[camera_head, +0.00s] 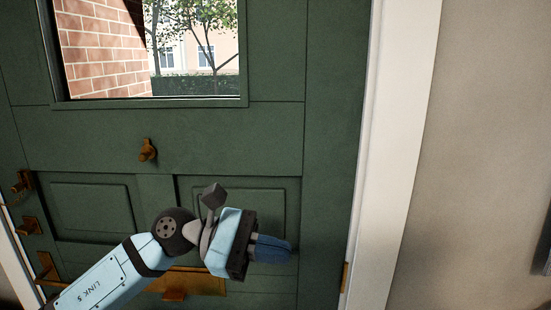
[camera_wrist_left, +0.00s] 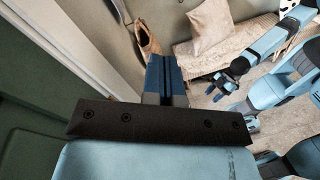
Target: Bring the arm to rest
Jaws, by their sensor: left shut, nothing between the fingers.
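My left arm reaches in from the lower left in the head view, in front of a green door. My left gripper (camera_head: 272,248) points right, its blue fingers shut and empty, close in front of the door's lower right panel. In the left wrist view the same fingers (camera_wrist_left: 165,77) stand together above the black gripper body, with nothing between them. Blue parts of my own body and my other arm show at the right of the left wrist view. A dark end, apparently my right gripper (camera_wrist_left: 222,84), is too small there to read.
The green door (camera_head: 220,135) has a window, a brass knocker (camera_head: 148,150), a brass letter plate (camera_head: 195,283) and brass fittings at left. A white frame (camera_head: 398,150) borders it. The left wrist view shows a bench (camera_wrist_left: 205,57) with a cushion (camera_wrist_left: 212,25) and a tan bag-like object (camera_wrist_left: 148,37).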

